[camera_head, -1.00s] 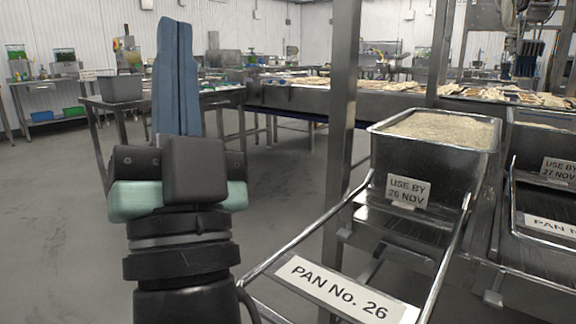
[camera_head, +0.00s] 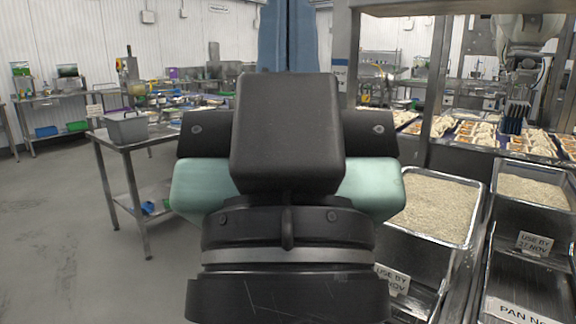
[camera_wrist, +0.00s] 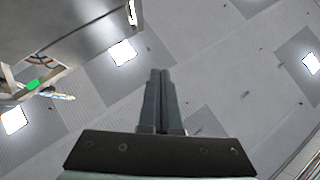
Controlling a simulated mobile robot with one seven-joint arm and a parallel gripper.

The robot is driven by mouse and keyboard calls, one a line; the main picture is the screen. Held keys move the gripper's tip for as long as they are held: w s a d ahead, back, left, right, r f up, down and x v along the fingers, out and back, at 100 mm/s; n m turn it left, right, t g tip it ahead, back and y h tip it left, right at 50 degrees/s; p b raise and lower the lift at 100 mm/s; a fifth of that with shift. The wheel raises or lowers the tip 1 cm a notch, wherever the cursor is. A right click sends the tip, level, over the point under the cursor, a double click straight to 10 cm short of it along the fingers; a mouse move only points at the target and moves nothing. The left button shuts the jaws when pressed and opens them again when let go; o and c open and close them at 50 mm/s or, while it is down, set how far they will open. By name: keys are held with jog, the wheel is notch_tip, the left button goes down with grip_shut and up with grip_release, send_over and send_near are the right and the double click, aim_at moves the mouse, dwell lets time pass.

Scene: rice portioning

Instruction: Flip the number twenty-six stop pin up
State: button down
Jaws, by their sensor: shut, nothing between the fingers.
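My gripper (camera_head: 287,35) points upward in the head view, with its blue-grey fingers together and nothing between them. In the wrist view the two fingers (camera_wrist: 161,100) also lie side by side, pointing toward the ceiling. The rice pan (camera_head: 436,205) labelled "USE BY 26 NOV" stands to the right of my arm, filled with rice. Its label (camera_head: 391,279) is partly hidden by my wrist. My arm also covers the lower rack in front of this pan. I cannot make out a stop pin in either view.
A second rice pan (camera_head: 536,193), marked "USE BY 27 NOV", stands at the right. A conveyor (camera_head: 484,146) with food trays runs behind the pans. A steel table (camera_head: 140,142) with a grey tub (camera_head: 126,127) stands at the left. The floor at left is open.

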notch_tip(320, 180, up, 17)
jog(key=p, duration=1.4)
jog(key=shift+p, duration=0.3)
jog(key=c, duration=0.8)
grip_release()
jog(key=shift+f, duration=0.1)
jog(key=shift+d, duration=0.1)
